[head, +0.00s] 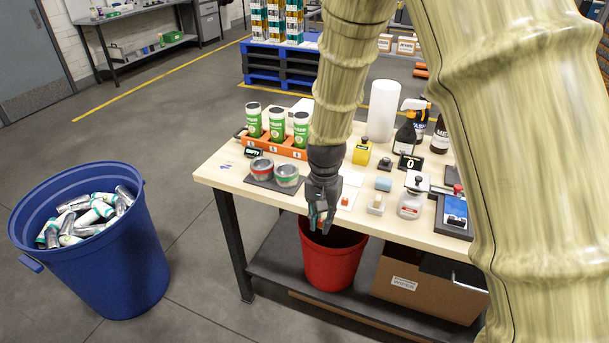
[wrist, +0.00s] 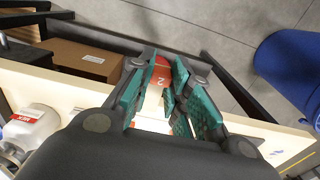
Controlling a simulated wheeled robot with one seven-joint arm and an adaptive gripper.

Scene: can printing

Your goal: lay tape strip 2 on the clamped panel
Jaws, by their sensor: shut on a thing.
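My gripper (head: 321,222) hangs at the front edge of the table, above the red bin in the head view. In the wrist view its teal-padded fingers (wrist: 166,100) are closed around tape strip 2, whose orange-red end (wrist: 158,78) bears a "2". The rest of the strip is largely hidden by the fingers. A white sheet (head: 352,183) with a small orange tab (head: 345,201) lies on the table just behind my gripper. At the right, a dark fixture with a blue plate (head: 456,208) is partly behind my arm; I cannot tell whether it is the clamped panel.
The red bin (head: 330,262) stands below the table's front edge. A spray bottle (head: 407,125) and a small bottle (head: 412,200) stand right. A blue bin (head: 95,250) is at left.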

